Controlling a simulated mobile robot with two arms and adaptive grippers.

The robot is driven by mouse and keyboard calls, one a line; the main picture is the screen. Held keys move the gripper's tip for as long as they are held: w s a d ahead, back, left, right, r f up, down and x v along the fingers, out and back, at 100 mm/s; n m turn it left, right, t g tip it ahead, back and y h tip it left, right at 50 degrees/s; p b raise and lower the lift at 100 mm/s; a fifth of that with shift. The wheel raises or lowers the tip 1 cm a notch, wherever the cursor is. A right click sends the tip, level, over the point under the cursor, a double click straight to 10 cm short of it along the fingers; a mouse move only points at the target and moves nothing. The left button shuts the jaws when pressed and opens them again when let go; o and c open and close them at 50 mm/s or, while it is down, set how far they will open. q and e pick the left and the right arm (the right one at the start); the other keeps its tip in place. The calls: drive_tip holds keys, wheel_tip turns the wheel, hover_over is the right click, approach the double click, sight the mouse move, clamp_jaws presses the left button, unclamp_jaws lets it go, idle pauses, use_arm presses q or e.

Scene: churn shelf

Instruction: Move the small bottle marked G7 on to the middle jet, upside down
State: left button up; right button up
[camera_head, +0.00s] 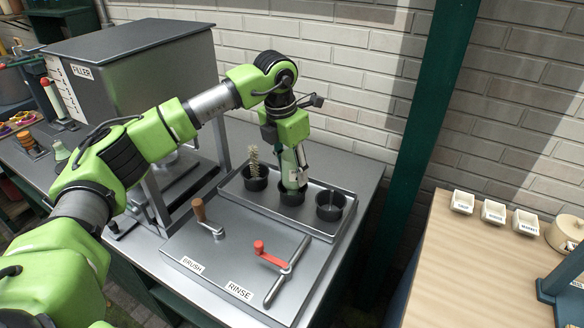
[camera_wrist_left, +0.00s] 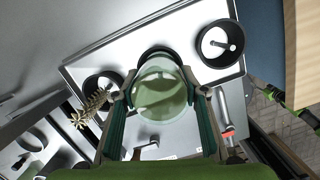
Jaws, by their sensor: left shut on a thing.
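My left gripper (camera_head: 298,168) points down and is shut on a pale green glass bottle (camera_head: 289,166). In the left wrist view the bottle (camera_wrist_left: 160,92) sits between the two fingers, a wide round end towards the camera. Its lower part is at the middle black cup (camera_head: 292,197), and the middle jet inside is hidden. I cannot tell whether the bottle touches the jet, and no G7 mark is legible. My right gripper is not in view.
A bottle brush (camera_head: 254,161) stands in the left cup. The right cup (camera_head: 330,206) holds a thin upright jet, clearer in the wrist view (camera_wrist_left: 218,44). A metal tray (camera_head: 318,229) holds the cups.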

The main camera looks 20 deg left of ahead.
use_arm(q)
drive_tip(key=o, duration=1.1)
drive_tip(key=shift+f, duration=0.1)
drive_tip(key=o, duration=0.4)
drive_tip(key=shift+c, duration=0.2)
drive_tip(key=shift+s+a+r+p, duration=0.15)
drive_tip(key=shift+s+r+p, duration=0.15)
drive_tip(key=shift+r, duration=0.25)
drive_tip(key=shift+s+a+r+p, duration=0.1)
drive_tip(key=shift+s+r+p, duration=0.15)
drive_tip(key=shift+r, duration=0.25)
drive_tip(key=shift+r, duration=0.1)
